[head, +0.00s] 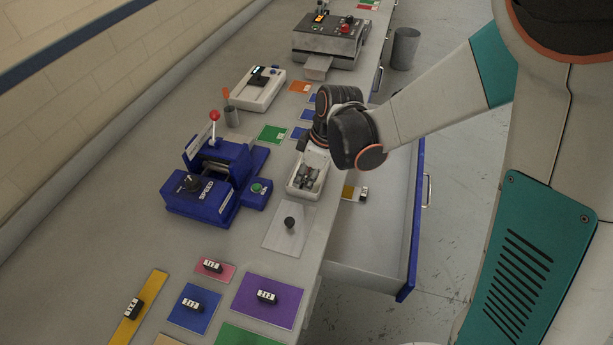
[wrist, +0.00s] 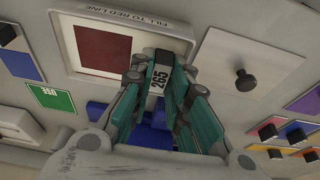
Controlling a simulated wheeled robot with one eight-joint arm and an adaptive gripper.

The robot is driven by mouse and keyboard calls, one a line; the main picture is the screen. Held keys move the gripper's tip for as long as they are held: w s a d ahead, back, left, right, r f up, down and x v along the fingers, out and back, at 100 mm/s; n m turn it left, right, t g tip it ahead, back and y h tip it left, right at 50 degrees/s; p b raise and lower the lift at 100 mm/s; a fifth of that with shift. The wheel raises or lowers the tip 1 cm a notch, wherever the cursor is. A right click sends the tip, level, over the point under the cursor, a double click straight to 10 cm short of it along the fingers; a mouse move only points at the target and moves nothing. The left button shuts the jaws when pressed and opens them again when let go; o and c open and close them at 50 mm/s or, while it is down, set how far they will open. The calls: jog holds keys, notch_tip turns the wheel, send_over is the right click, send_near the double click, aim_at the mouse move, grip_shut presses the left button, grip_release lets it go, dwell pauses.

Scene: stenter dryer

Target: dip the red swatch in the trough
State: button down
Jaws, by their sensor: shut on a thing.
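The trough (wrist: 60,32) is a pale tray with "FILL TO RED LINE" on its rim. In the head view the trough (head: 294,186) stands near the bench's front edge. The dark red swatch (wrist: 103,48) shows flat within the trough's outline in the wrist view; I cannot tell whether it touches the bottom or any liquid. My gripper (wrist: 163,82) is shut on the swatch's block, labelled 265 (wrist: 158,78), at the swatch's side. In the head view my gripper (head: 309,176) points down over the trough, and the swatch is hidden there.
A blue machine (head: 205,190) with a red-knobbed lever stands left of the trough. A grey plate with a black knob (head: 289,223) lies in front of it. An open drawer (head: 370,240) juts out at right. Several coloured swatches (head: 268,300) lie nearer.

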jog(key=shift+s+a+r+p, duration=0.1)
jog(key=shift+s+r+p, duration=0.1)
jog(key=shift+r+p, duration=0.3)
jog(key=shift+s+a+r+p, duration=0.1)
jog(key=shift+s+r+p, duration=0.05)
jog(key=shift+r, duration=0.55)
jog(key=shift+w+d+r+p, duration=0.2)
jog(key=shift+r+p, duration=0.1)
jog(key=shift+r, duration=0.45)
jog(key=shift+r+p, duration=1.2)
jog(key=shift+r, duration=0.35)
